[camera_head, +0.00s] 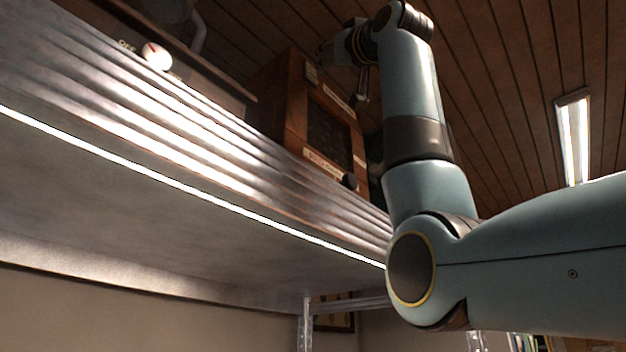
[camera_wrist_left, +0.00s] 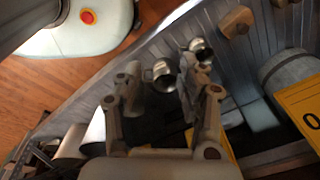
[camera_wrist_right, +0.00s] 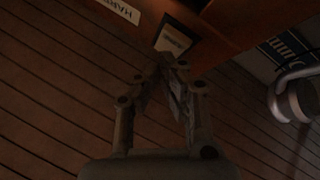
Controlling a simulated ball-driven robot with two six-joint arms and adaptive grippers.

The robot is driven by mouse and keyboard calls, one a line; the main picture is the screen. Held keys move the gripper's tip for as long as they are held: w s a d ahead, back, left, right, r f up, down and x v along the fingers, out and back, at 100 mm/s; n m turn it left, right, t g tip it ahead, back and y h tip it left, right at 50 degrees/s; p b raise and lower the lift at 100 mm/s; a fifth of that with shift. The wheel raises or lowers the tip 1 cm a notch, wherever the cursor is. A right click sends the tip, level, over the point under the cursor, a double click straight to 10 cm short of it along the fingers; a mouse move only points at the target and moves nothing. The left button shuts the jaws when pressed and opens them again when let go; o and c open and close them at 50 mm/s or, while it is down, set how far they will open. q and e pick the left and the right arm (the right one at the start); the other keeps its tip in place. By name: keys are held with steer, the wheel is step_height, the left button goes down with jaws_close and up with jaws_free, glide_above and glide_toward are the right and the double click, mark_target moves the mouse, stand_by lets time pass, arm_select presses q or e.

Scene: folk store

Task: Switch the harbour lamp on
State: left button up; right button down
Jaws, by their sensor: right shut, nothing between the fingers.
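A wooden box (camera_head: 290,110) with a dark front panel stands on the shelf in the head view. Its small pale plate (camera_head: 311,75) is near the top, beside a pale label (camera_head: 337,97). In the right wrist view a label (camera_wrist_right: 115,10), partly legible as "HARB", is beside a dark-framed pale plate (camera_wrist_right: 174,40), likely a switch; its position is unclear. My right gripper (camera_head: 326,52) is shut and empty near the box top; its fingertips (camera_wrist_right: 172,65) appear just below the plate, contact unclear. My left gripper (camera_wrist_left: 158,72) is open, outside the head view. No lamp is identifiable.
A ribbed metal shelf edge (camera_head: 200,150) crosses the head view. Metal cylinders (camera_wrist_left: 160,75) and a yellow sign (camera_wrist_left: 302,105) are near my left gripper.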

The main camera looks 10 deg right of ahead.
stand_by(0.7)
steer(key=shift+w+a, duration=0.25)
steer(key=shift+w, duration=0.1)
steer(key=shift+w+a, duration=0.25)
steer(key=shift+w, duration=0.05)
stand_by(0.6)
steer(key=shift+s+d, duration=0.1)
steer(key=shift+s+d, duration=0.45)
steer(key=shift+s, duration=0.15)
steer(key=s+d, duration=0.1)
steer(key=s+d+b, duration=0.1)
steer(key=s+d, duration=0.1)
steer(key=s, duration=0.1)
steer(key=shift+r, duration=0.35)
